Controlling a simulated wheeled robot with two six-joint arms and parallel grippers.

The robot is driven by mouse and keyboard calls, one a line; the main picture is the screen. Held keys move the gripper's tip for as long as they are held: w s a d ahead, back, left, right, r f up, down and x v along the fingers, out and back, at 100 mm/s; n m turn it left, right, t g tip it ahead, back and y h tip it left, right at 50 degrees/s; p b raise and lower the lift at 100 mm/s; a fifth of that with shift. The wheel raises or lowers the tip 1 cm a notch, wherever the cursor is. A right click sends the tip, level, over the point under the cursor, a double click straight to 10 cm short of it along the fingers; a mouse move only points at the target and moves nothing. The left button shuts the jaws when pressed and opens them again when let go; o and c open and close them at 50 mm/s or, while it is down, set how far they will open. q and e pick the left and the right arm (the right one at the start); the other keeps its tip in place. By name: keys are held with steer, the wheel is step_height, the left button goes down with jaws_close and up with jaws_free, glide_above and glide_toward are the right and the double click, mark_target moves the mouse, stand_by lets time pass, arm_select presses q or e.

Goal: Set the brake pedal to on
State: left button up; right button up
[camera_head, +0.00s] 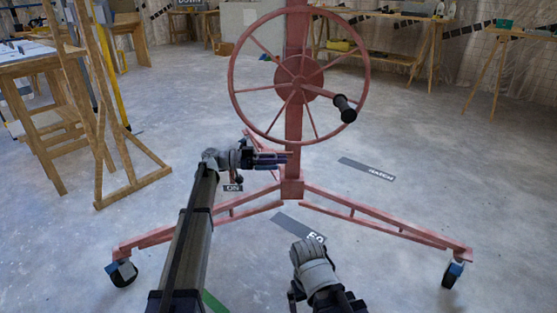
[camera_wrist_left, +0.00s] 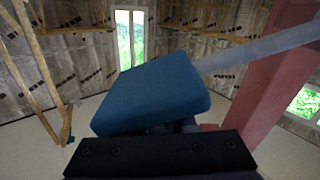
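The red panel lift has a post (camera_head: 294,130), a large wheel with a black handle, and splayed legs. My left gripper (camera_head: 275,160) is in front of the lower post, below the wheel. In the left wrist view a blue pad (camera_wrist_left: 155,92) lies just beyond the gripper's black body, with a grey bar above it reaching toward the red post (camera_wrist_left: 270,80). The pad may be the brake pedal; its setting and any contact are unclear. Small blue tabs also show on the left caster (camera_head: 122,270) and right caster (camera_head: 454,270). My right gripper (camera_head: 310,258) is low at the front; its fingers are unclear.
A wooden frame and table (camera_head: 35,65) stand at the left, and workbenches (camera_head: 395,25) stand along the back. Dark labels lie on the floor near the lift (camera_head: 367,168). The floor to the right is mostly clear.

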arm_select(q)
steer(key=shift+o, duration=1.2)
steer(key=shift+s, duration=0.1)
steer(key=a, duration=0.7)
steer(key=shift+s+a, duration=0.2)
steer(key=shift+a, duration=0.2)
steer(key=shift+a, duration=0.1)
